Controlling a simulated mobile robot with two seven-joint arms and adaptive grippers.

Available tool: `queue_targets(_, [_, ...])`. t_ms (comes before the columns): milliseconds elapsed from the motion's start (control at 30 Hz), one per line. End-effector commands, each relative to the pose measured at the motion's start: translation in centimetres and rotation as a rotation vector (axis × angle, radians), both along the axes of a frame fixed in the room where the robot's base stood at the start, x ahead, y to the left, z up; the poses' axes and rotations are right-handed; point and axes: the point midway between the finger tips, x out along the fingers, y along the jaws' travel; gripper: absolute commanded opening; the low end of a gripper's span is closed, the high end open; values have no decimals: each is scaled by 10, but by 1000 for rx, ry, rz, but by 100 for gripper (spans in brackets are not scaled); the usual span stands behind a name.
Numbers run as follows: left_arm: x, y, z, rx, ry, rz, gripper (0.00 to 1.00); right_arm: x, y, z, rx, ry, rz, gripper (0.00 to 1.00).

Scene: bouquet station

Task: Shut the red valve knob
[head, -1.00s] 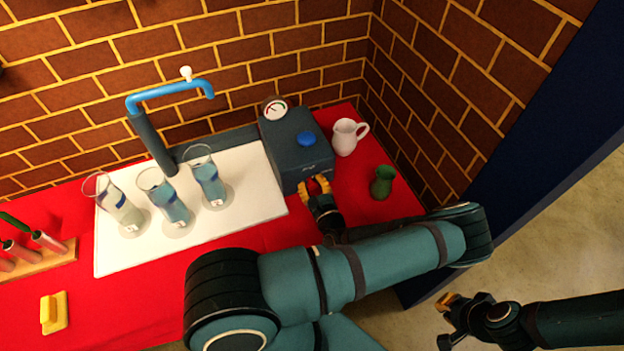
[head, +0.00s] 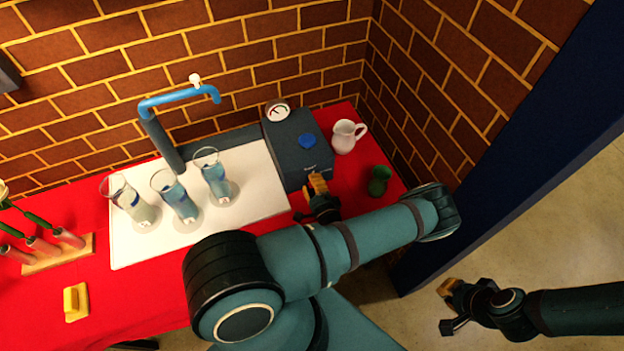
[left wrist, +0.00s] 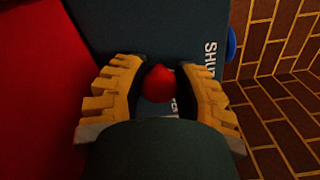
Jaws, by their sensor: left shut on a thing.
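The red valve knob (left wrist: 158,84) shows in the left wrist view on the face of a dark grey box (left wrist: 150,30), beside white lettering that begins "SHU". My left gripper (left wrist: 160,72) has its yellow fingers on both sides of the knob and is shut on it. In the head view the left gripper (head: 317,185) is at the front of the box (head: 290,150), and the knob is hidden there. My right gripper (head: 448,307) is empty and open at the lower right, away from the table, its fingers apart.
A blue knob (head: 306,141) and a gauge (head: 278,111) sit on top of the box. Several glasses stand on the white board (head: 140,255) to the left, under a blue tap (head: 180,97).

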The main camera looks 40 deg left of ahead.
Motion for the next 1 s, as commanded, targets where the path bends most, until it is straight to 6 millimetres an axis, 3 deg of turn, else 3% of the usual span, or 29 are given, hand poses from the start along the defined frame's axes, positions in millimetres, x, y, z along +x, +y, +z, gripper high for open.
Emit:
queue_targets(433, [0, 0, 0, -138, -263, 0, 0, 0, 0, 20, 2, 0, 2, 0])
queue_targets(1000, [0, 0, -2, -174, -333, 0, 0, 1, 0, 23, 2, 0, 4, 0])
